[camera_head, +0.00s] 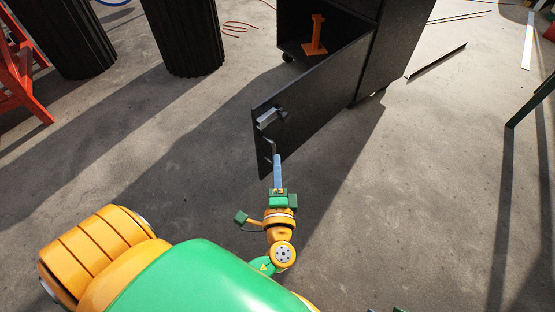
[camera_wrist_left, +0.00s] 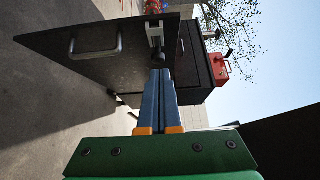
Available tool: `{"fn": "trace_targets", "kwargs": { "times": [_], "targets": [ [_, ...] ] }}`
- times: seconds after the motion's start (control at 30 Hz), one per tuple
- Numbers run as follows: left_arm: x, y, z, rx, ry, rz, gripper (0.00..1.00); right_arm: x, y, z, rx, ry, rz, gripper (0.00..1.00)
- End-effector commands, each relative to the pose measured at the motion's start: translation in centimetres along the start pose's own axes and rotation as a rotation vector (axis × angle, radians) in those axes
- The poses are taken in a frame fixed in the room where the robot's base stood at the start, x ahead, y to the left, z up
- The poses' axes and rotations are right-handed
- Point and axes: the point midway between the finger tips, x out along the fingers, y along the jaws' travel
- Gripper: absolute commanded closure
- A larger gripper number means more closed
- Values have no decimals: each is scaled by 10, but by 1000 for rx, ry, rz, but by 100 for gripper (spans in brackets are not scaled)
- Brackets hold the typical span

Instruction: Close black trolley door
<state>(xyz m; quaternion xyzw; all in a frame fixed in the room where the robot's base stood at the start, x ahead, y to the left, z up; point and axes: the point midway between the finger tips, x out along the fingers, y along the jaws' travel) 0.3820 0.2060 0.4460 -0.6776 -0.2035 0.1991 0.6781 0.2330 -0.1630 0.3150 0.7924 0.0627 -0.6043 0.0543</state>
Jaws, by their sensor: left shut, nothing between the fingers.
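The black trolley (camera_head: 363,60) stands at the top centre with its black door (camera_head: 310,95) swung wide open toward me. A metal handle (camera_head: 268,117) sits near the door's free edge. My left gripper (camera_head: 276,160) is shut and empty, with its tips at the lower free edge of the door; I cannot tell whether they touch it. The handle also shows there (camera_wrist_left: 95,47).
An orange object (camera_head: 315,38) stands inside the open trolley. Black ribbed bins (camera_head: 184,35) and a red frame (camera_head: 20,70) are at the upper left. A metal bar (camera_head: 436,61) lies right of the trolley. The floor (camera_head: 410,190) around the door is clear.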

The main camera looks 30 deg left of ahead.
Motion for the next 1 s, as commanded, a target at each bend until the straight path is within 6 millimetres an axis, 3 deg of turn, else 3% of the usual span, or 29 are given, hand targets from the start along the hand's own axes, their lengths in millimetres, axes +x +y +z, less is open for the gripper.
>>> {"fn": "trace_targets", "kwargs": {
  "times": [0.4, 0.63, 1.0],
  "targets": [
    [90, 0, 0, 1, -1, 1, 100, -18, 0, -3, -1, 14, -1, 53],
    [111, 0, 24, 3, 0, 4, 100, -16, 0, -3, 0, 11, -1, 53],
    [114, 0, 28, 1, 1, 5, 100, -15, 0, -3, 0, 10, -1, 53]
  ]
}}
